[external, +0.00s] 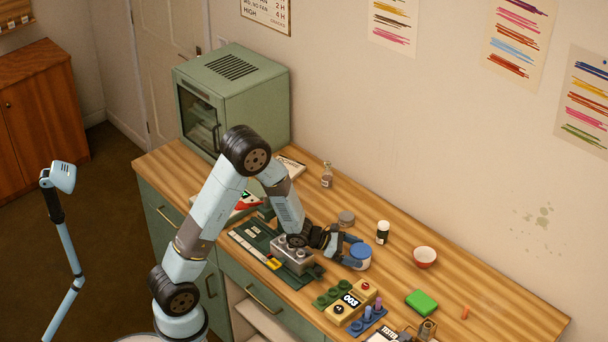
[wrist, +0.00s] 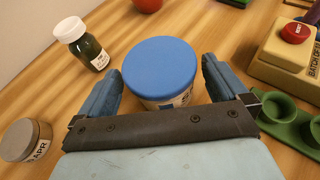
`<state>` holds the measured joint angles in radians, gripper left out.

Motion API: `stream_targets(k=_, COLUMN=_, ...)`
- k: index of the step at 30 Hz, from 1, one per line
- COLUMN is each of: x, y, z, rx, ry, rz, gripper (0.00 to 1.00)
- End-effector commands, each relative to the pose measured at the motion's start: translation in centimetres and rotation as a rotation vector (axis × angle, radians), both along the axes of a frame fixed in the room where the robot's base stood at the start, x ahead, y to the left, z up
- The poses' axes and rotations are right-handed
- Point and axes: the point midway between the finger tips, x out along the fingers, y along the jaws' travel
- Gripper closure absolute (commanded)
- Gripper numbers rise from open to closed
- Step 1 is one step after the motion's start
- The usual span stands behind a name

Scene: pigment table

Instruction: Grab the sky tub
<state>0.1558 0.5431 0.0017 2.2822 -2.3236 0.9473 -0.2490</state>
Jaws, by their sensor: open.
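The sky tub (external: 361,252) is a white tub with a blue lid, standing upright on the wooden table. In the wrist view the tub (wrist: 161,72) sits between the two blue fingers of my gripper (wrist: 163,85). The fingers are open, with a gap visible on each side of the lid. In the external view my gripper (external: 352,251) is low over the table, with its fingers around the tub. The finger tips and the tub's lower part are partly hidden, so I cannot tell whether they touch.
A dark bottle with a white cap (wrist: 85,45) and a grey-lidded jar (wrist: 27,140) stand left of the tub in the wrist view. A yellow block with a red button (wrist: 291,45) and green cups (wrist: 287,112) are at right. A red bowl (external: 425,257) stands beyond.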

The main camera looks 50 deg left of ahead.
Motion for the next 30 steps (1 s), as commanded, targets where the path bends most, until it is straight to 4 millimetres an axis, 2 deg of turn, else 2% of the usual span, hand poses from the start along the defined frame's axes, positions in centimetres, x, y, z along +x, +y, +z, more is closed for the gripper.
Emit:
stream_targets(k=10, x=0.37, y=-0.41, z=-0.18, rx=0.0, ry=0.0, rz=0.0, gripper=0.01)
stream_targets(k=27, x=0.36, y=-0.39, z=-0.18, rx=0.0, ry=0.0, rz=0.0, gripper=0.56)
stream_targets(k=30, x=0.38, y=-0.4, z=-0.13, rx=-0.001, ry=-0.001, rz=0.0, gripper=0.62)
